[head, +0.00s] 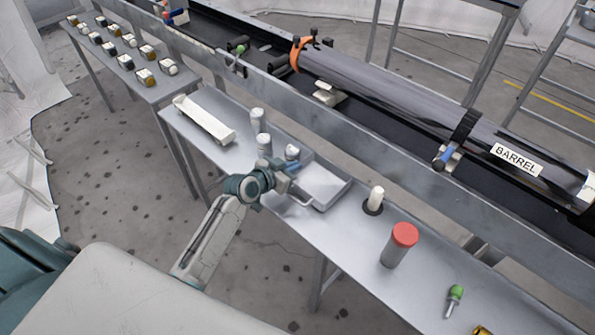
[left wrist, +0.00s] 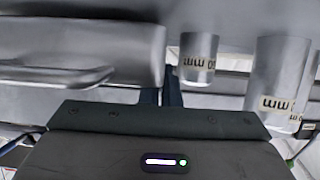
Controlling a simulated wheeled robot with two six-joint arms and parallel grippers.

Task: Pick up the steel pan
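The steel pan (head: 327,184) is a shallow, rectangular grey tray on the narrow metal bench. My left gripper (head: 291,178) is at its left side in the head view. In the left wrist view the pan (left wrist: 85,45) fills the upper left, and its right edge runs down to my left fingers (left wrist: 161,93). The fingers are close together, with the pan's wall seemingly between them; part of one finger is hidden behind the pan. The pan looks level, and I cannot tell if it is off the bench. My right gripper is not in view.
Labelled grey cylinders (left wrist: 198,58) stand close beside the gripper. A white trough (head: 203,120) lies further left on the bench. To the right are a white-topped peg (head: 376,197), a red-capped cylinder (head: 400,245) and a green-handled tool (head: 455,295). A long barrel (head: 390,90) runs behind.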

